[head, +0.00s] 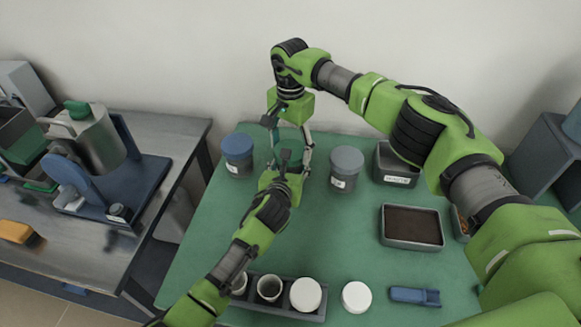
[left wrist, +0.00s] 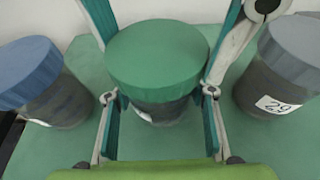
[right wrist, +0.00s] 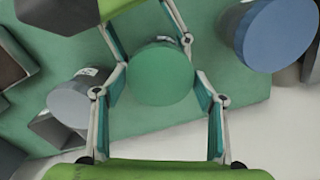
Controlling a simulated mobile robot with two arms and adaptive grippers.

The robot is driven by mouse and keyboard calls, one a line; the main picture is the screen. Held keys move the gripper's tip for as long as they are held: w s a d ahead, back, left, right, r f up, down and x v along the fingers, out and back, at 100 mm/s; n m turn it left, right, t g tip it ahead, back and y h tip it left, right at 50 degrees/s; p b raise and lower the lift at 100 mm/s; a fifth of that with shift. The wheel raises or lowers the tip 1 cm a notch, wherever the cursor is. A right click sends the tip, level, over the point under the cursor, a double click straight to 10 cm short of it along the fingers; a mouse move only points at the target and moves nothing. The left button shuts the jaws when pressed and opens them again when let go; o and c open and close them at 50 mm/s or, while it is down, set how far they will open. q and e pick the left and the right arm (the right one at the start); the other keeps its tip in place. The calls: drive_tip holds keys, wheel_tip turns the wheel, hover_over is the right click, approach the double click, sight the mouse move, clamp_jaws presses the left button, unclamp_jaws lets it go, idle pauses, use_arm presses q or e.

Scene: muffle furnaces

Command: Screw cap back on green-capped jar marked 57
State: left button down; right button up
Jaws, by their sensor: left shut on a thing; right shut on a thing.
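The green cap (left wrist: 158,55) sits level on top of the jar (left wrist: 162,112) in the left wrist view. I cannot tell how tightly it is seated. The jar's label is mostly hidden and its number is unreadable. My left gripper (left wrist: 160,108) is shut on the jar body from the front, below the cap. My right gripper (right wrist: 160,80) points down from above and is shut around the green cap, with a finger on each side. In the head view both grippers hide most of the jar.
A blue-capped jar (head: 238,146) stands left of the held jar, a grey-capped jar (head: 346,160) right. A rack (head: 262,306) with white crucibles and a loose white lid (head: 357,297) are at the front. A brown-filled tray (head: 411,227) and dark bin (head: 391,170) lie right.

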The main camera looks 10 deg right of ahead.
drive_tip(key=m, duration=2.1)
drive_tip(key=shift+m, duration=0.4)
drive_tip(key=m, duration=0.6)
drive_tip(key=shift+f, duration=0.1)
drive_tip(key=o, duration=1.2)
drive_tip(key=shift+o, duration=0.2)
drive_tip(key=shift+r, duration=2.3)
